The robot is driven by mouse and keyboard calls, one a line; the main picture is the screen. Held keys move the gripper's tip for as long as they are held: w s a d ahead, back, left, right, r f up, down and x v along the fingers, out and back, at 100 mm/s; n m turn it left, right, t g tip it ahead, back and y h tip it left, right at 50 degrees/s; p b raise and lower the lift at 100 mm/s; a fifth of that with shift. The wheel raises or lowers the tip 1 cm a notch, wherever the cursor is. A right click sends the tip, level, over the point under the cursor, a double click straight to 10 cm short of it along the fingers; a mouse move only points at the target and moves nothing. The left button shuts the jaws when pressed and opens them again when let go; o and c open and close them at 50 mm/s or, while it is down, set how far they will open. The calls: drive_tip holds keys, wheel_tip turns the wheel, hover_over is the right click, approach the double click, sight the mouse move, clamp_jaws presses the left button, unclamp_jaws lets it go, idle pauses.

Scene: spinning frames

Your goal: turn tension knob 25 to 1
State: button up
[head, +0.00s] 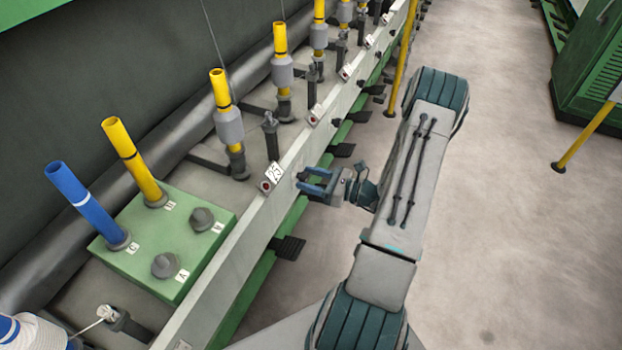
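A white plate marked 25 (274,172) sits on the pale front rail. A small dark red round piece (265,185) is at its lower left corner; I cannot tell whether this is the tension knob or which setting it shows. My gripper (304,177) is at the rail, just right of the plate and apart from it. Its two blue fingers point left and look spread, with nothing seen between them. A dark upright post (270,136) stands just behind the plate.
Several yellow bobbins line the rail beyond. Dark pedals (288,247) jut out below.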

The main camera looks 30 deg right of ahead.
drive_tip(key=c, duration=0.9)
drive_tip(key=shift+m+p, duration=0.3)
drive_tip(key=shift+p, duration=0.05)
drive_tip(key=m+p, duration=0.2)
drive_tip(key=m, duration=0.2)
drive_tip(key=shift+r+p, duration=0.1)
drive_tip(key=shift+p, duration=0.2)
drive_tip(key=m+p, duration=0.2)
drive_tip(key=m, duration=0.3)
drive_tip(key=shift+t, duration=0.3)
drive_tip(key=shift+f+m, duration=0.2)
drive_tip(key=shift+m, duration=0.1)
drive_tip(key=o, duration=1)
drive_tip(key=shift+c, duration=0.2)
drive_tip(key=shift+s, duration=0.1)
